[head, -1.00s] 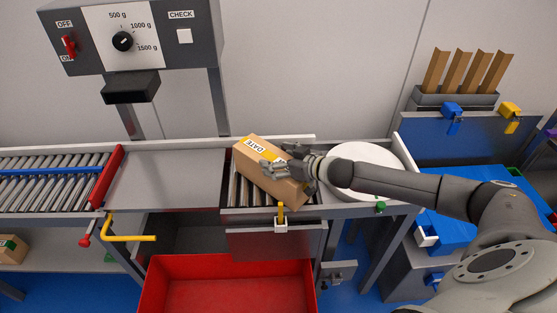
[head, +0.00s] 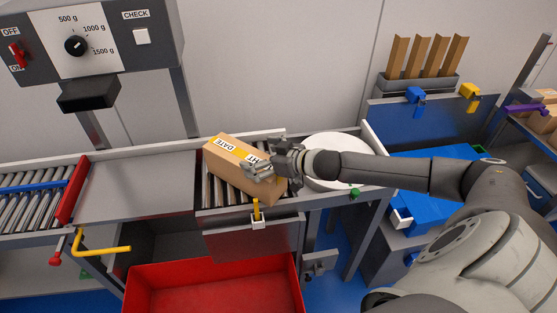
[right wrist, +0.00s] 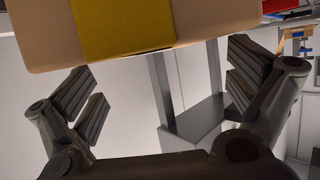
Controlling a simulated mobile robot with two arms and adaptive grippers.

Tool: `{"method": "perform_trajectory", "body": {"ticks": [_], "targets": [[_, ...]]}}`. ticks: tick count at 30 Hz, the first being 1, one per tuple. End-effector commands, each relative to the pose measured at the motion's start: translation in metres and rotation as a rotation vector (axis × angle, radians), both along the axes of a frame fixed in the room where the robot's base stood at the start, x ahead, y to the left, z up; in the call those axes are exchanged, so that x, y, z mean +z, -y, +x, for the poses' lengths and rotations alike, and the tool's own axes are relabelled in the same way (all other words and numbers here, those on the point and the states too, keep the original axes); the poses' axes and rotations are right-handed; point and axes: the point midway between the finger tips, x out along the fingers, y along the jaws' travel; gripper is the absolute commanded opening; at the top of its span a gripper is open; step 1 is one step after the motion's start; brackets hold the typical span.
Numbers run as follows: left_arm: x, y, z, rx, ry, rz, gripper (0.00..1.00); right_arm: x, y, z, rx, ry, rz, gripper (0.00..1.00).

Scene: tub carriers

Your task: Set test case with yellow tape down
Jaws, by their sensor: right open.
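The test case is a brown cardboard box (head: 225,165) with yellow tape and a white label reading DATE. In the head view it lies at a slant on the short roller section (head: 216,191), left of the white round disc. No part of the box shows between the finger pads. My left gripper is not in view.
A white round disc (head: 335,172) stands right of the rollers. A bare grey plate (head: 135,190) and a red bar (head: 72,188) lie to the left. The control box (head: 90,35) hangs behind.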

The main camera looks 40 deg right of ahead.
Motion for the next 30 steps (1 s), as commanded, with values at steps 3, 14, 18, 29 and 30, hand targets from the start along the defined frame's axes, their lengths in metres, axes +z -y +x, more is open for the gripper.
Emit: {"method": "perform_trajectory", "body": {"ticks": [3, 14, 18, 29, 30], "targets": [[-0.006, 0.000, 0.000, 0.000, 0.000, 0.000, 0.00, 0.003, 0.005, -0.014, 0.001, -0.003, -0.001, 1.00], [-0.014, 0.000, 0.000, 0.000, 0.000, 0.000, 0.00, 0.015, 0.014, -0.042, 0.001, -0.004, -0.002, 1.00], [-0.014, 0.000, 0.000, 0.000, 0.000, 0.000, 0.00, 0.020, 0.017, -0.050, 0.001, -0.004, -0.001, 1.00], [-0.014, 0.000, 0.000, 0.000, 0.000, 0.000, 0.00, 0.027, 0.022, -0.065, 0.000, -0.002, 0.000, 1.00], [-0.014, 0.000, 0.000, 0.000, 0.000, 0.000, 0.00, 0.027, 0.023, -0.066, 0.000, -0.003, 0.000, 1.00]]}}
